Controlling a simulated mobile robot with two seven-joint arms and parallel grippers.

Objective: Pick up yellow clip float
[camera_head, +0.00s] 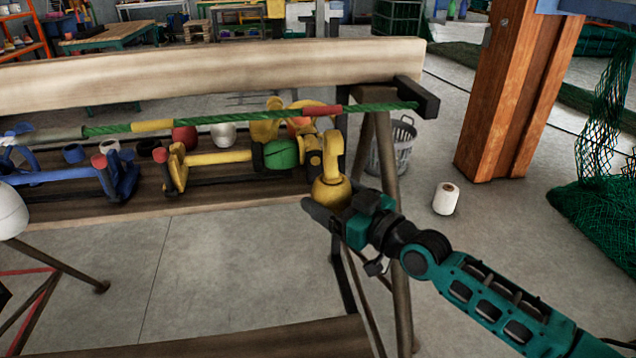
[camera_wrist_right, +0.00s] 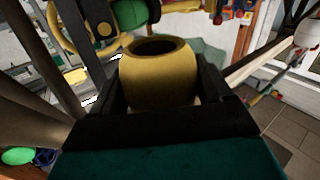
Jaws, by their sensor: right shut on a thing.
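My right gripper (camera_head: 338,207) is shut on a yellow clip float (camera_head: 329,191), at the right end of the bench and in front of it. The float has a rounded body with a hooked part rising above it. In the right wrist view the float's body (camera_wrist_right: 160,78) sits between the two dark fingers, with a round opening at its top. Other yellow pieces (camera_head: 263,130) lie on the bench just behind, close to the held float. My left gripper is not in view.
A green rope (camera_head: 240,119) with yellow and red sections runs above the bench. A green ball (camera_head: 281,154), blue parts (camera_head: 122,178) and a wooden beam (camera_head: 200,75) are nearby. A grey basket (camera_head: 395,150), white spool (camera_head: 446,198) and wooden post (camera_head: 510,95) stand right.

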